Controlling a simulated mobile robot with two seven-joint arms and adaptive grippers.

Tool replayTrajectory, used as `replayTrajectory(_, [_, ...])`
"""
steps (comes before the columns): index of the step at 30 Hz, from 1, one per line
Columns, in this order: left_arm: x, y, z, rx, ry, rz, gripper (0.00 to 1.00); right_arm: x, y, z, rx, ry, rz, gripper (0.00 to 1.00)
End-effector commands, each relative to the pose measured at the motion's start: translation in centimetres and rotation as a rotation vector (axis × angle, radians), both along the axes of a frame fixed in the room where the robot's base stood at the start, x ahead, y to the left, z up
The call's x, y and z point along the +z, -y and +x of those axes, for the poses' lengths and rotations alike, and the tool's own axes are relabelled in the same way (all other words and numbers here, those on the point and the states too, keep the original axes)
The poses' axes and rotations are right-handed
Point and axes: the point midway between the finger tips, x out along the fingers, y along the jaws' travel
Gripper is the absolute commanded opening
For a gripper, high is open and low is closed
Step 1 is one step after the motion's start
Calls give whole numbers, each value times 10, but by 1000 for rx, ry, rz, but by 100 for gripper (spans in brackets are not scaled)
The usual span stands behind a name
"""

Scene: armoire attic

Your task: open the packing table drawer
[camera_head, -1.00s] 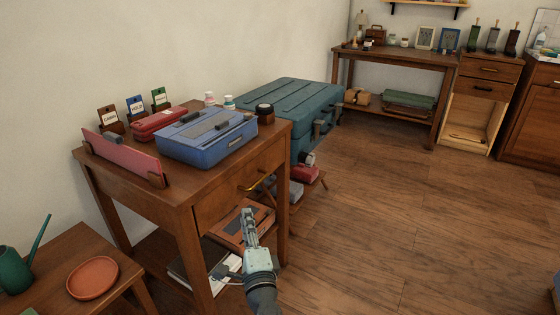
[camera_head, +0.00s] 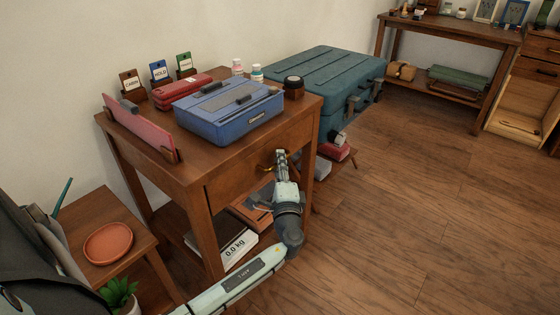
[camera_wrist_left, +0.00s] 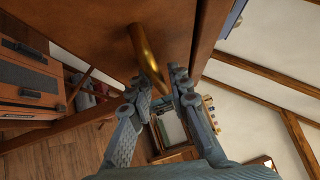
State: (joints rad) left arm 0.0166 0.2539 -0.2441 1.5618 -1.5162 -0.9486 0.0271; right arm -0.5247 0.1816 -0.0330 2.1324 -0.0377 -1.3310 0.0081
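The packing table (camera_head: 192,183) is a brown wooden table on the left in the head view. Its drawer (camera_head: 234,182) looks shut, its front flush with the frame. A brass handle (camera_head: 266,166) on the drawer is partly hidden behind my left gripper (camera_head: 280,156). In the left wrist view the curved brass handle (camera_wrist_left: 147,55) reaches down to the fingertips of the left gripper (camera_wrist_left: 163,80). The fingers are apart, with the handle's lower end near or between their tips; I cannot tell whether they touch. My right gripper is not in view.
On the tabletop stand a blue case (camera_head: 229,112), a red case (camera_head: 182,92), a pink upright board (camera_head: 141,130) and small label stands. A teal trunk (camera_head: 330,70) stands behind. A low table with a terracotta saucer (camera_head: 108,243) is at left. Floor at right is clear.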

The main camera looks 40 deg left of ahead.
Motion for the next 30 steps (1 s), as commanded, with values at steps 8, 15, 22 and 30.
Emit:
replayTrajectory(8, [0, -1, 1, 0, -1, -1, 18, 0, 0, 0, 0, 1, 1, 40])
replayTrajectory(15, [0, -1, 1, 0, -1, -1, 0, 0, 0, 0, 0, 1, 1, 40])
replayTrajectory(22, [0, -1, 1, 0, -1, -1, 0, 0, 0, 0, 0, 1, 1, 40])
replayTrajectory(30, [-1, 1, 1, -1, 0, -1, 0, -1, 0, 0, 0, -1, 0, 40])
